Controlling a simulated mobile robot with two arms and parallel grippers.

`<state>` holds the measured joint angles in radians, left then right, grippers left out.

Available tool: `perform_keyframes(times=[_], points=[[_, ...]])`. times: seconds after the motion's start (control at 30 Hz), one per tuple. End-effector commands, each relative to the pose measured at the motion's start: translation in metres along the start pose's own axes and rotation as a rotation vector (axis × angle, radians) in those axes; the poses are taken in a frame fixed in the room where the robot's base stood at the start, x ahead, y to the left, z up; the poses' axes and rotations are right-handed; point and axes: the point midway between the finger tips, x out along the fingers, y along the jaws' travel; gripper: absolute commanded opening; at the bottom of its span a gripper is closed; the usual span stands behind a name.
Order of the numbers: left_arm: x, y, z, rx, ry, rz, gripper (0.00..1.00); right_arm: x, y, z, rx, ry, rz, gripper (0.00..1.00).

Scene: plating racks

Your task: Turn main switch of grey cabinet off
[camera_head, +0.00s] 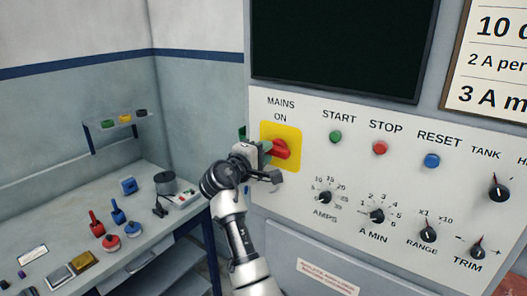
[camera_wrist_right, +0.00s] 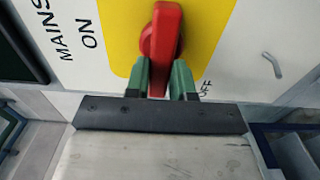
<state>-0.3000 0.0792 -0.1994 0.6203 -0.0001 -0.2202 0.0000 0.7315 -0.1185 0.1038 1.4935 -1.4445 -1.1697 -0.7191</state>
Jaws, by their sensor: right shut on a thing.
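The red main switch handle (camera_head: 281,149) sits on a yellow plate (camera_head: 293,133) under the words MAINS ON on the grey cabinet's panel (camera_head: 330,115). My right gripper (camera_head: 265,147) reaches it from the left. In the right wrist view the red handle (camera_wrist_right: 163,38) stands between the two green fingers (camera_wrist_right: 162,82), which are shut on its near end. The letters FF show beside the fingers in the wrist view; the rest of that label is hidden. My left gripper is not in view.
Right of the switch are a green START button (camera_head: 336,137), a red STOP button (camera_head: 380,149), a blue RESET button (camera_head: 432,161) and several black knobs. A dark screen (camera_head: 340,45) is above. At left, a bench (camera_head: 150,228) holds small tools.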

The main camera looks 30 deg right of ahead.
Motion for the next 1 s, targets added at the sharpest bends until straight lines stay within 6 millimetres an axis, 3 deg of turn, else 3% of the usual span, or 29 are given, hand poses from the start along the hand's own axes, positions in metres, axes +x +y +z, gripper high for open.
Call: perform_keyframes(times=[0.23, 0.27, 0.43, 0.77, 1.0], points=[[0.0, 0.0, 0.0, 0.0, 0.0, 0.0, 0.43, 0.001, 0.003, 0.001, -0.004, -0.001, 0.007, 0.0], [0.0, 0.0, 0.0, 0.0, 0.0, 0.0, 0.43, 0.001, 0.003, 0.001, -0.004, -0.001, 0.008, 0.25], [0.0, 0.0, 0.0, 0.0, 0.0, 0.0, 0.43, 0.001, 0.002, 0.0, -0.003, -0.001, 0.005, 0.49], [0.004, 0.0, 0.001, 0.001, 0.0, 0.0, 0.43, -0.004, -0.001, 0.0, -0.001, 0.001, 0.003, 0.49], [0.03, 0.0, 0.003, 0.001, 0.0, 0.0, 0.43, -0.045, -0.006, -0.001, 0.002, 0.003, 0.002, 0.49]])
